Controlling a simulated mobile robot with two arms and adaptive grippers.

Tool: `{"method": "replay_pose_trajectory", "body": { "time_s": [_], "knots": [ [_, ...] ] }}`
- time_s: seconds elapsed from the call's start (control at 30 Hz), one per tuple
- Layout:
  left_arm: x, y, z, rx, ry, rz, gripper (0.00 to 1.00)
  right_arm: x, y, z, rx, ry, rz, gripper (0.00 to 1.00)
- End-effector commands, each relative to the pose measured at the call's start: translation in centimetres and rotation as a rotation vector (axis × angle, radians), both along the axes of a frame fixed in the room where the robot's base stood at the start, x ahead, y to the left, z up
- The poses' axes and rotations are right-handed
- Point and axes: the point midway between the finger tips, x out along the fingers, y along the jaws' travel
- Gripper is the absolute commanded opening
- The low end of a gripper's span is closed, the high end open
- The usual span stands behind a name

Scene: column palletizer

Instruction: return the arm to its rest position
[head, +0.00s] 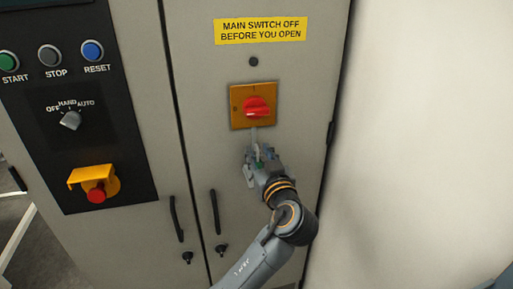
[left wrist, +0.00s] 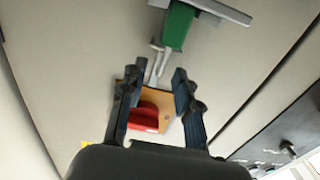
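My left gripper (head: 256,160) is in front of the grey cabinet door (head: 305,100), just below the main switch. In the left wrist view the gripper (left wrist: 155,82) is open, with its two dark fingers apart. The switch's red knob (head: 257,107) sits on an orange plate (head: 238,92); the knob (left wrist: 145,117) also shows between the fingers in the left wrist view. A green padlock-like body (left wrist: 178,24) with a grey shackle (left wrist: 155,60) hangs at the plate. Whether the fingers touch anything is unclear. My right gripper is not in view.
A yellow warning label (head: 261,30) is above the switch. A black control panel (head: 75,130) with buttons and a red emergency stop (head: 97,195) is at left. Black door handles (head: 215,212) stick out below. A pale, plain surface (head: 430,140) fills the right.

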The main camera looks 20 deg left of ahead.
Motion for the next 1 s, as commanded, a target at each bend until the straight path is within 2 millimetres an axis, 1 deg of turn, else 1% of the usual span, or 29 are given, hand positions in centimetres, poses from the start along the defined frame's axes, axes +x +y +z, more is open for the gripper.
{"method": "replay_pose_trajectory", "body": {
  "time_s": [0.03,0.1,0.3,0.47,0.57,0.67,0.77,0.8,0.87,0.9,0.97,1.0],
  "knots": [
    [-1.0,-0.8,-0.1,-0.006,0.001,-0.005,0.32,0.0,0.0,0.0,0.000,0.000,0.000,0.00],
    [-2.3,-1.7,-0.1,-0.006,0.001,-0.005,0.32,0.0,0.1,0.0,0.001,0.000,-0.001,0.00],
    [-5.6,-3.8,0.0,-0.004,-0.001,-0.003,0.32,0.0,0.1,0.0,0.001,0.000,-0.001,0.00],
    [-7.0,-4.8,0.1,0.000,-0.001,-0.002,0.32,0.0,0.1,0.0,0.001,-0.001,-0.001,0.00],
    [-7.0,-5.2,-0.7,0.013,0.021,-0.012,0.32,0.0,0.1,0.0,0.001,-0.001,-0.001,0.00],
    [-5.8,-5.9,-3.7,0.059,0.099,-0.051,0.32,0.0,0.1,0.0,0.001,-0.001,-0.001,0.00],
    [-4.2,-6.8,-9.0,0.122,0.228,-0.120,0.32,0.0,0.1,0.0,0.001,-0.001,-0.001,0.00],
    [-3.6,-7.1,-11.6,0.146,0.288,-0.152,0.32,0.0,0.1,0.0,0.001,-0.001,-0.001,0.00],
    [-3.1,-7.5,-15.7,0.177,0.376,-0.206,0.32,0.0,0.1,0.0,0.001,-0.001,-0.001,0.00],
    [-3.0,-7.7,-18.5,0.195,0.434,-0.239,0.32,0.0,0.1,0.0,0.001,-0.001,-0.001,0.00],
    [-3.1,-7.9,-22.9,0.214,0.522,-0.293,0.32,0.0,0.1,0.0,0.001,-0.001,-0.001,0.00],
    [-3.4,-7.9,-25.9,0.223,0.580,-0.328,0.32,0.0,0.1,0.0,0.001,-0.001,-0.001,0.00]
  ]
}}
